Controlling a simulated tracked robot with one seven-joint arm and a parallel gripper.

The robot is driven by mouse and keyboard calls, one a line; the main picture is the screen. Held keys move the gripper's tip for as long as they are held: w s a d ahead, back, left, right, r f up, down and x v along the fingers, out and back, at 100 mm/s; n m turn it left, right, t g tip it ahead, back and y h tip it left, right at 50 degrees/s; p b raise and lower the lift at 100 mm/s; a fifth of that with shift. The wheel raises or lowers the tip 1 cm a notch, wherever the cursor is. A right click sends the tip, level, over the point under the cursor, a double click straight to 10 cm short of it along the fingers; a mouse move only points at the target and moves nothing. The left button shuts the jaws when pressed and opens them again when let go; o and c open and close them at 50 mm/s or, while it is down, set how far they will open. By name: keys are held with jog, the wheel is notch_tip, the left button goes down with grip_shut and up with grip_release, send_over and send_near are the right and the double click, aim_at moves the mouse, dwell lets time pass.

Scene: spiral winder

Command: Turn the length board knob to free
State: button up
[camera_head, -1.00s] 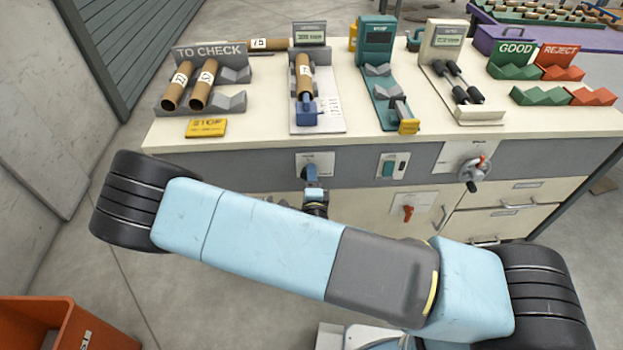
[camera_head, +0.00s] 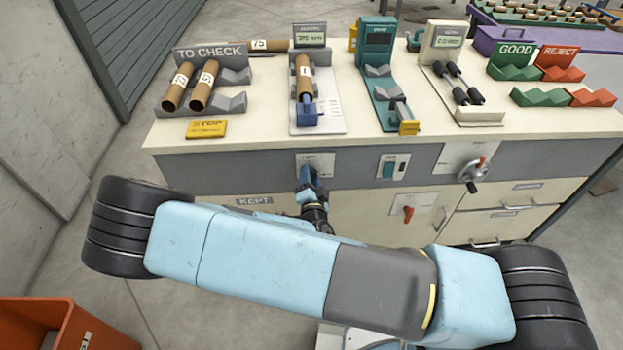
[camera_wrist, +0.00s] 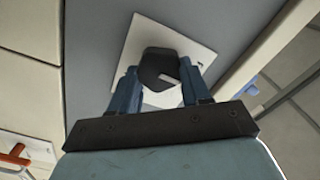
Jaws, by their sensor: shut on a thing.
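In the head view my gripper (camera_head: 308,180) reaches the white knob plate (camera_head: 323,160) on the grey front panel, and hides the knob there. The length board (camera_head: 328,122) stands on the bench above, with a brown tube (camera_head: 304,78), a blue slider (camera_head: 308,114) and a small display (camera_head: 310,35).
A switch plate with a teal button (camera_head: 389,168), a red handle (camera_head: 408,214) and a crank (camera_head: 470,176) lie to the right on the front. Tubes rest in the TO CHECK rack (camera_head: 235,78). An orange bin (camera_head: 70,335) stands at lower left.

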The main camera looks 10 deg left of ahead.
jog(key=shift+s+f, duration=0.1)
jog(key=shift+f, duration=0.15)
jog(key=o, duration=1.1)
jog(key=shift+r, duration=0.15)
jog(key=shift+c, duration=0.2)
jog(key=v, duration=1.3)
jog(key=shift+s, duration=0.35)
